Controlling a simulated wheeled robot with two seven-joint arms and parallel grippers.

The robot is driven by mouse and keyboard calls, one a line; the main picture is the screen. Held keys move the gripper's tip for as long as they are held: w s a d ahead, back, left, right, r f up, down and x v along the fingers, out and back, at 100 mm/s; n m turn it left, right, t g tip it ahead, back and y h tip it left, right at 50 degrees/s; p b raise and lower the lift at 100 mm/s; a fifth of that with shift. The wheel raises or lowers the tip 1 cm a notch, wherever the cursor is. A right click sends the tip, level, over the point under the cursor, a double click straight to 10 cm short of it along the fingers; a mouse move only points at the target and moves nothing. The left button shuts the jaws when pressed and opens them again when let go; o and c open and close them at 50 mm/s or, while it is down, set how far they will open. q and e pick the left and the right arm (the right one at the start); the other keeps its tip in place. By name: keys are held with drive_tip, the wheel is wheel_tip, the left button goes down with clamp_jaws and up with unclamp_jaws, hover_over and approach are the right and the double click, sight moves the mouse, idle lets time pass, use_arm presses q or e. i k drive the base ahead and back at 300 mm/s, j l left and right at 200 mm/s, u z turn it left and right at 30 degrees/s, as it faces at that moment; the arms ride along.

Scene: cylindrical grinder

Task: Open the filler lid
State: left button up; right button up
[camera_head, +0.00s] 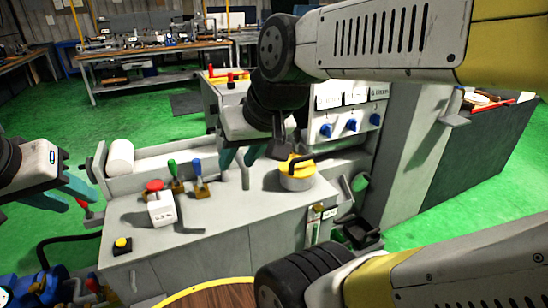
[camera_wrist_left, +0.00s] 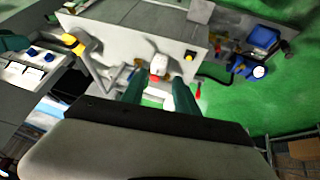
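My left gripper (camera_head: 72,198) is at the far left, off the machine's left edge. Its teal fingers (camera_wrist_left: 158,90) are spread with nothing between them.
On the machine top (camera_head: 220,215) stand a white box with a red knob (camera_head: 158,203), green and blue levers (camera_head: 186,180) and a yellow button (camera_head: 122,245). A panel with blue knobs (camera_head: 350,125) rises behind the lid. A round wooden top (camera_head: 215,297) is in front.

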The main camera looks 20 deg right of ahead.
sight(303, 167)
drive_tip(key=i+l+z, duration=0.2)
drive_tip(key=z, duration=0.15)
drive_tip(key=i+z, duration=0.4)
